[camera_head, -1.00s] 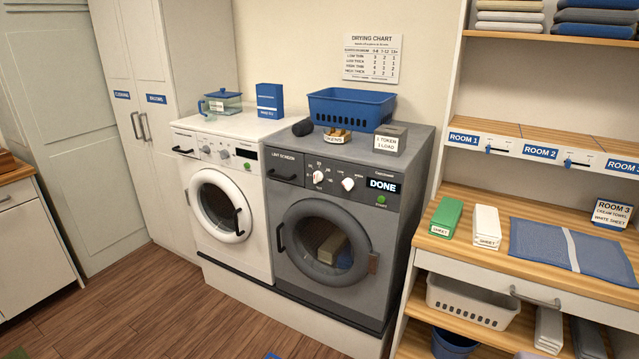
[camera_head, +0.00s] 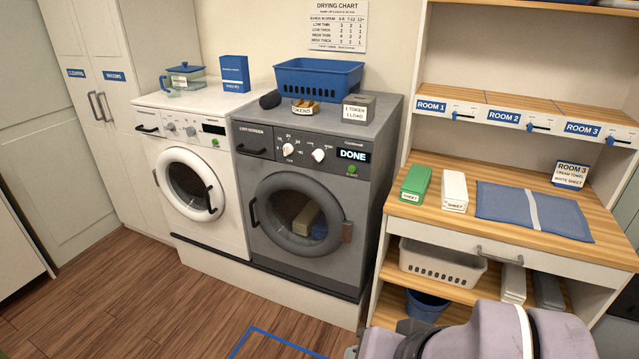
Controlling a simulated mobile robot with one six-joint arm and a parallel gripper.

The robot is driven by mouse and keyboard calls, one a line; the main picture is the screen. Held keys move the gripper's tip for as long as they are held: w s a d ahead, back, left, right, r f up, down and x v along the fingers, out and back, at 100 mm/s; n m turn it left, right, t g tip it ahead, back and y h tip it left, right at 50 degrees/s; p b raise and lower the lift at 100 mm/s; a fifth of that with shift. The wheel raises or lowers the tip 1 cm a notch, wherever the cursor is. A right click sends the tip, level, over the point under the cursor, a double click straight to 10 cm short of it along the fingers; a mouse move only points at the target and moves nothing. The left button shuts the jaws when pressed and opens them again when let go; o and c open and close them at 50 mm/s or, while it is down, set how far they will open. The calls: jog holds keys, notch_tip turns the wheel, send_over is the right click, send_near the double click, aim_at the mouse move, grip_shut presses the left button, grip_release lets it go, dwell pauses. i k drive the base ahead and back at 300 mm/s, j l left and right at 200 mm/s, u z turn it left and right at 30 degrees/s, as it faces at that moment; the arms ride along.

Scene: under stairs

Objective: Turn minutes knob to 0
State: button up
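The grey dryer (camera_head: 250,178) stands right of the white washer (camera_head: 182,162), and its display (camera_head: 352,155) reads DONE. Two white knobs sit on its panel. The left knob (camera_head: 288,149) has a ring of small number marks around it, too small to read surely. The right knob (camera_head: 318,155) has words around it. I cannot tell exactly where either pointer stands. A green button is below the display. Part of my arm shows at the bottom right, well away from the dryer. My gripper is not in view.
A blue basket (camera_head: 319,80), a tokens tray (camera_head: 305,106) and a token box (camera_head: 358,108) stand on the dryer. A wooden shelf unit (camera_head: 470,180) with towels and bins is to the right. The wood floor (camera_head: 190,300) in front is clear, with blue tape marking.

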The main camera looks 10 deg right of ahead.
aim_at(289, 149)
jog(key=i+j+z, duration=0.5)
jog(key=j+z, duration=0.2)
jog(key=j, duration=0.2)
jog(key=i+j+z, duration=0.25)
jog(key=j+z, duration=0.25)
jog(key=j, duration=0.25)
jog(key=i+j+z, duration=0.1)
jog(key=j+z, duration=0.15)
jog(key=j, duration=0.15)
